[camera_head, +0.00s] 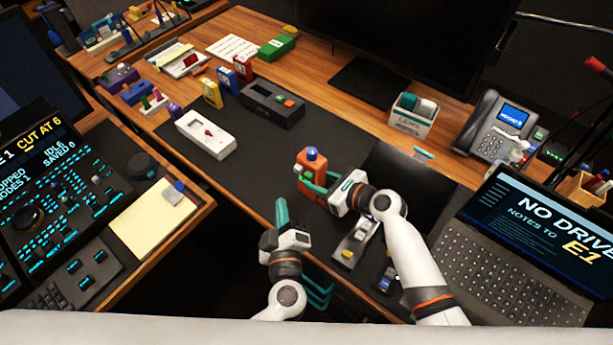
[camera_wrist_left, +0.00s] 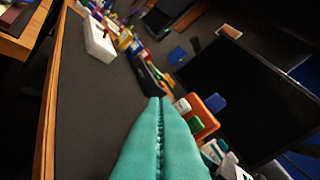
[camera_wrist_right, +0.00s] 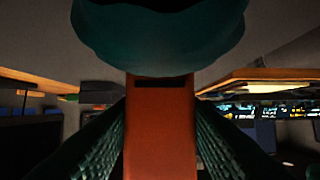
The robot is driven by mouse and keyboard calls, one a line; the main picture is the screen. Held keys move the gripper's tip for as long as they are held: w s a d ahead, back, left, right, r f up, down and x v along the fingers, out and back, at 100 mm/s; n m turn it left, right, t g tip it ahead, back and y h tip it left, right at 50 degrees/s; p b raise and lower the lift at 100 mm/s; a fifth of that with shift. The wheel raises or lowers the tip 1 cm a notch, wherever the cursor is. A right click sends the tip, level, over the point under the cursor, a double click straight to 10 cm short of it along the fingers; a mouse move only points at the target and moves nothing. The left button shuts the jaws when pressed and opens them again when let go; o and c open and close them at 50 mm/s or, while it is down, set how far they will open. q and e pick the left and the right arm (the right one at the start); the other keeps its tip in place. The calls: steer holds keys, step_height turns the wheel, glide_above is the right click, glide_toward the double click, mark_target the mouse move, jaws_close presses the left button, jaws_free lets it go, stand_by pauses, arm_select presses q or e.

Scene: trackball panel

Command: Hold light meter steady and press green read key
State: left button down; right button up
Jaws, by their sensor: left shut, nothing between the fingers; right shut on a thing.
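The light meter is an orange, upright hand-held unit (camera_head: 308,160) with a blue dome on top, on or just above the dark mat. My right gripper (camera_head: 318,184) is shut on it from the right. In the right wrist view its orange body (camera_wrist_right: 160,130) sits between the ribbed teal fingers. In the left wrist view the orange unit (camera_wrist_left: 207,122) shows a green key (camera_wrist_left: 195,125) and a white part on its face. My left gripper (camera_head: 281,206) is shut and empty, pointing up, left of and nearer than the meter, apart from it. Its shut fingertips show in the left wrist view (camera_wrist_left: 160,104).
A grey bar with keys (camera_head: 355,243) lies under my right arm. A laptop (camera_head: 520,235) is at right. The mat's left middle is clear.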

arm_select(q)
steer(key=shift+w+d, duration=0.95)
steer(key=shift+w, duration=0.25)
steer(key=shift+w+d, duration=0.9)
steer(key=shift+w, duration=0.25)
steer(key=shift+w, duration=0.1)
steer(key=shift+w+d, duration=0.2)
steer(key=shift+d, duration=0.05)
steer(key=shift+w+d, duration=0.25)
steer(key=shift+w, duration=0.15)
stand_by(0.9)
steer(key=shift+s, duration=0.15)
steer(key=shift+s+a, duration=0.55)
steer(key=shift+s, duration=0.05)
steer(key=shift+s+a, duration=0.8)
steer(key=shift+s, duration=0.2)
steer(key=shift+s+a, duration=0.75)
steer(key=shift+s, duration=0.25)
